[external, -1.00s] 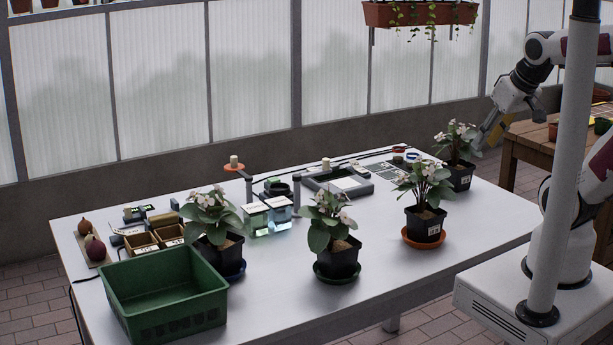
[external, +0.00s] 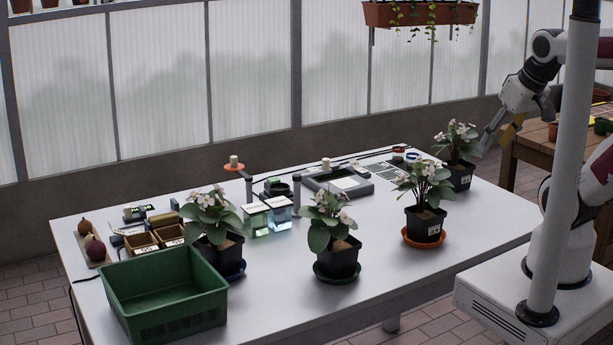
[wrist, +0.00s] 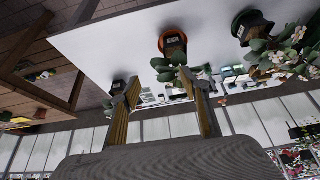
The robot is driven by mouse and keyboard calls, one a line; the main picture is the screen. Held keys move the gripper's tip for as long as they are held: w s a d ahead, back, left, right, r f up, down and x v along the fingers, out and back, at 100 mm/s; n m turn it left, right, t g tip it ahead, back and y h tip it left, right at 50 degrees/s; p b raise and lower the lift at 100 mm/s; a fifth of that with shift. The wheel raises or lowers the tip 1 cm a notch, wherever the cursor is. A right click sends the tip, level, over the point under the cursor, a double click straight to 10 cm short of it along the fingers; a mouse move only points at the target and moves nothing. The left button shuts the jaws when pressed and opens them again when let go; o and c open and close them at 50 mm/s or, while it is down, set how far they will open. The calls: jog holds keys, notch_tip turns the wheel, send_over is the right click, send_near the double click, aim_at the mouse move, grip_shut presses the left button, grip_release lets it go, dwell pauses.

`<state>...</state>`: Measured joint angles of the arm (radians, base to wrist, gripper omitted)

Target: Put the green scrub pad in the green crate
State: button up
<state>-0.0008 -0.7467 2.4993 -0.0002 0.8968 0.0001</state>
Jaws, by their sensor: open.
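The green crate (external: 165,310) stands at the near left corner of the white table (external: 390,285), and the part of its inside that shows looks empty. A small olive-green block (external: 163,219) lies behind the crate by the brown seed boxes; I cannot tell for sure if it is the scrub pad. My gripper (external: 498,141) is open and empty off the table's right end, just right of the far potted plant, far from the crate. Its two yellow-sided fingers (wrist: 163,84) are spread apart in the wrist view with nothing between them.
Several potted flowering plants stand along the table; one is in an orange saucer (external: 423,240). A grey tray (external: 338,185) and glass jars (external: 267,218) sit behind them. A wooden bench (external: 525,145) is at right. The table's front right is clear.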

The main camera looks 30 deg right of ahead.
jog(key=w+a+f+n, duration=0.1)
jog(key=w+a+f, duration=0.15)
jog(key=w, duration=0.95)
jog(key=n+t+y, duration=0.3)
send_over(325, 210)
jog(key=s+d, duration=0.2)
jog(key=s, duration=0.2)
notch_tip(325, 210, down, 19)
jog(key=shift+s, duration=0.15)
jog(key=shift+a+f+n+y, duration=0.15)
jog(key=shift+f+n+y, duration=0.05)
jog(key=shift+n+y, duration=0.1)
jog(key=shift+f, duration=0.1)
jog(key=shift+x, duration=1.25)
jog(key=shift+f, duration=0.1)
jog(key=shift+x, duration=2.55)
